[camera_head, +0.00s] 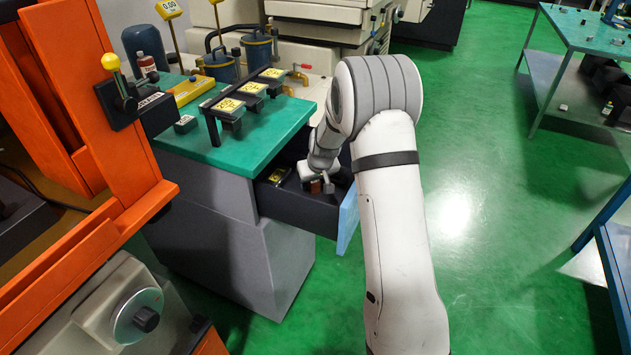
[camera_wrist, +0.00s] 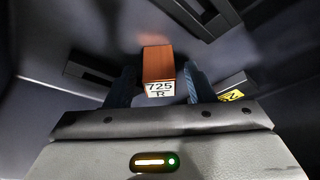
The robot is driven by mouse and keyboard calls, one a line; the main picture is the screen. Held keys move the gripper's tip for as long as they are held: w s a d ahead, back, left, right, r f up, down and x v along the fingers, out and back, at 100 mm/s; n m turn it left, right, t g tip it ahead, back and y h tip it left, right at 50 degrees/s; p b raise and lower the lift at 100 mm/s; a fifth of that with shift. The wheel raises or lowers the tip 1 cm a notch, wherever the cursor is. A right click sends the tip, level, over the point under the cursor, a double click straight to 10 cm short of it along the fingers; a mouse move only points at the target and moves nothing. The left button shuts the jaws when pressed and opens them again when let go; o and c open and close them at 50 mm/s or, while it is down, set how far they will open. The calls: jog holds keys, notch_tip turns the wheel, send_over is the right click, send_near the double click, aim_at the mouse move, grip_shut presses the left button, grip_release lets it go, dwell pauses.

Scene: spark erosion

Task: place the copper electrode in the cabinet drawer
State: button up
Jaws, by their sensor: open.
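The copper electrode (camera_wrist: 157,64) is an orange-brown block with a white label reading 725 R. It lies inside the open cabinet drawer (camera_head: 346,216), which has dark walls and a light blue front. In the head view the electrode (camera_head: 315,186) is a small brown patch below my gripper (camera_head: 322,184). In the wrist view my gripper (camera_wrist: 160,88) is open, with one dark finger on each side of the block and a visible gap to each. Whether the block rests flat on the drawer floor is hard to tell.
The drawer also holds an item with a yellow label (camera_head: 278,175) at its left. The cabinet's green top (camera_head: 240,150) carries a dark rack (camera_head: 236,112) with yellow-tagged pieces. An orange machine (camera_head: 90,110) stands at the left. Green floor is open at the right.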

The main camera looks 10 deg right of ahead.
jog(key=a+v, duration=0.1)
jog(key=v, duration=1.1)
jog(key=s+r+m+g, duration=0.1)
jog(key=s+r, duration=0.3)
jog(key=s, duration=1.2)
jog(key=s+r+g, duration=0.1)
jog(key=s+r, duration=0.3)
jog(key=s, duration=1.3)
jog(key=shift+d+m+h+p, duration=0.25)
jog(key=shift+m+h+p, duration=0.05)
jog(key=shift+m+p, duration=0.15)
jog(key=shift+s+r, duration=0.1)
jog(key=shift+r, duration=0.1)
